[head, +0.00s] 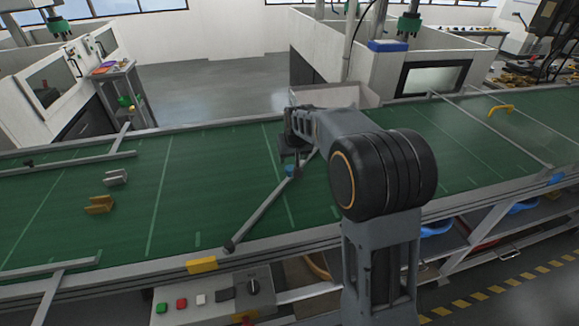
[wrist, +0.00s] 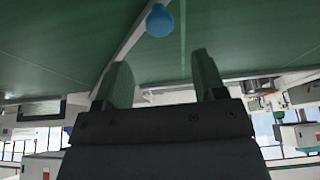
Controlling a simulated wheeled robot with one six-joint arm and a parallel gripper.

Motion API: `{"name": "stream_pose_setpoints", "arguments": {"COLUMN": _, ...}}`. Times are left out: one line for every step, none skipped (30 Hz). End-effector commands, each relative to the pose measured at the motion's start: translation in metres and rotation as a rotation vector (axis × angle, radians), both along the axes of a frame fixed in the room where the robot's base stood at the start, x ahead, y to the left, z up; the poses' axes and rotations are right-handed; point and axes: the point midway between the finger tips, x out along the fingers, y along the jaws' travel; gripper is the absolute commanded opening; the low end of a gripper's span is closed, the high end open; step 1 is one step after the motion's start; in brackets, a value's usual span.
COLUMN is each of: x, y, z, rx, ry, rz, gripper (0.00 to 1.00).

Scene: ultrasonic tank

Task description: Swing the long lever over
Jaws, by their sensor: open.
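The long lever (head: 261,212) is a grey bar lying diagonally over the green conveyor belt. Its dark pivot (head: 230,246) sits at the near rail. A blue knob (head: 291,171) is on the lever towards its far end. My gripper (head: 289,158) is over the belt, close to the knob in the head view, and partly hidden by my own arm. In the wrist view the two fingers of my gripper (wrist: 160,65) are apart with nothing between them. The blue knob (wrist: 160,20) shows just beyond the fingertips, and touching cannot be confirmed.
On the belt (head: 190,190) to the left lie a grey block (head: 115,177) and a brass-coloured block (head: 99,204). A white bin (head: 335,96) stands behind my arm. A yellow handle-like piece (head: 501,109) is at the far right. A button panel (head: 210,297) is below the near rail.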

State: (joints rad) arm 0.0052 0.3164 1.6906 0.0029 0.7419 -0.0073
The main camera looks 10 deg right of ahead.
Motion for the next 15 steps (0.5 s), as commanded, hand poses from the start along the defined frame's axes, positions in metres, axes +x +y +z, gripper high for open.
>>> {"name": "stream_pose_setpoints", "arguments": {"x": 0.003, "y": 0.0, "z": -0.009, "rx": 0.0, "ry": 0.005, "rz": 0.0, "gripper": 0.64}}
{"name": "stream_pose_setpoints", "arguments": {"x": 0.006, "y": 0.0, "z": -0.014, "rx": 0.0, "ry": 0.005, "rz": 0.0, "gripper": 0.64}}
{"name": "stream_pose_setpoints", "arguments": {"x": 0.009, "y": 0.0, "z": -0.021, "rx": 0.0, "ry": 0.005, "rz": 0.0, "gripper": 0.64}}
{"name": "stream_pose_setpoints", "arguments": {"x": 0.01, "y": 0.0, "z": -0.026, "rx": 0.0, "ry": 0.005, "rz": 0.0, "gripper": 0.64}}
{"name": "stream_pose_setpoints", "arguments": {"x": 0.013, "y": 0.0, "z": -0.031, "rx": 0.0, "ry": 0.005, "rz": 0.0, "gripper": 0.64}}
{"name": "stream_pose_setpoints", "arguments": {"x": 0.015, "y": 0.0, "z": -0.037, "rx": 0.0, "ry": 0.004, "rz": 0.0, "gripper": 0.64}}
{"name": "stream_pose_setpoints", "arguments": {"x": 0.017, "y": 0.0, "z": -0.042, "rx": 0.0, "ry": 0.004, "rz": 0.0, "gripper": 0.64}}
{"name": "stream_pose_setpoints", "arguments": {"x": 0.019, "y": 0.0, "z": -0.046, "rx": 0.0, "ry": 0.004, "rz": 0.0, "gripper": 0.64}}
{"name": "stream_pose_setpoints", "arguments": {"x": 0.021, "y": 0.0, "z": -0.051, "rx": 0.0, "ry": 0.003, "rz": 0.0, "gripper": 0.64}}
{"name": "stream_pose_setpoints", "arguments": {"x": 0.022, "y": 0.0, "z": -0.054, "rx": 0.0, "ry": 0.003, "rz": 0.0, "gripper": 0.64}}
{"name": "stream_pose_setpoints", "arguments": {"x": 0.024, "y": 0.0, "z": -0.058, "rx": 0.0, "ry": 0.003, "rz": 0.0, "gripper": 0.64}}
{"name": "stream_pose_setpoints", "arguments": {"x": 0.026, "y": 0.0, "z": -0.061, "rx": 0.0, "ry": 0.001, "rz": -0.001, "gripper": 0.64}}
{"name": "stream_pose_setpoints", "arguments": {"x": 0.027, "y": 0.0, "z": -0.064, "rx": 0.0, "ry": 0.001, "rz": 0.0, "gripper": 0.64}}
{"name": "stream_pose_setpoints", "arguments": {"x": 0.028, "y": 0.0, "z": -0.066, "rx": 0.0, "ry": 0.002, "rz": -0.001, "gripper": 0.64}}
{"name": "stream_pose_setpoints", "arguments": {"x": 0.029, "y": 0.0, "z": -0.069, "rx": 0.0, "ry": 0.002, "rz": -0.001, "gripper": 0.64}}
